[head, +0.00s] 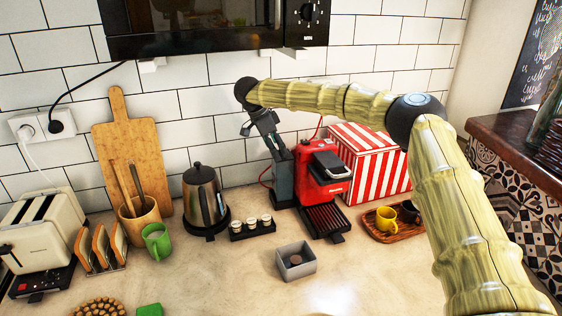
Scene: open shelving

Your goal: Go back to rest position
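My gripper (262,128) hangs from the far end of my arm, in the upper middle of the head view. It is in front of the tiled wall and just above the dark grey upright part of the red coffee machine (315,172). The gripper is small and dark against that part, so I cannot tell whether its fingers are open or shut, or whether they touch the machine. I see no object clearly held. My arm reaches in from the lower right, over the counter's right side.
A black microwave (215,25) hangs above. Toaster, toast rack and green mug are left. The front middle counter is clear.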

